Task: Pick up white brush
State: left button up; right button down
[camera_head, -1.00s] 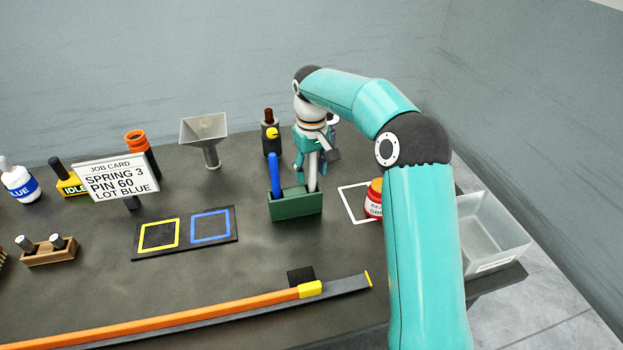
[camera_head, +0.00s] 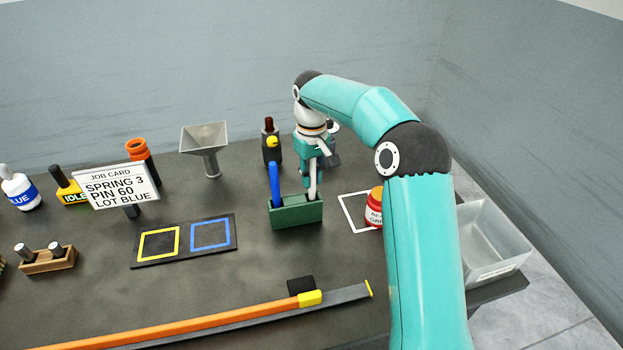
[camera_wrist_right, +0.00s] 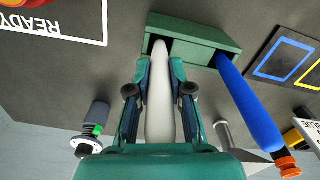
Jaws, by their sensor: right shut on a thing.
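The white brush (camera_head: 313,182) stands in the green holder (camera_head: 297,217), beside a blue brush (camera_head: 275,186). My right gripper (camera_head: 313,160) comes down over the white brush from behind. In the right wrist view the white brush (camera_wrist_right: 160,95) lies between the two fingers of my right gripper (camera_wrist_right: 160,85), which are shut on it. Its far end is at the slot of the green holder (camera_wrist_right: 196,36). The blue brush (camera_wrist_right: 247,100) is at the right there, apart from the fingers. My left gripper is not in view.
A red jar (camera_head: 374,208) stands in a white square right of the holder. A clear bin (camera_head: 487,245) is at the right edge.

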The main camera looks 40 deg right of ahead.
notch_tip(320, 180, up, 8)
jog(key=shift+r+p, duration=0.25)
jog(key=shift+p, duration=0.25)
notch_tip(320, 180, up, 11)
jog(key=p, duration=0.5)
jog(key=shift+f, duration=0.1)
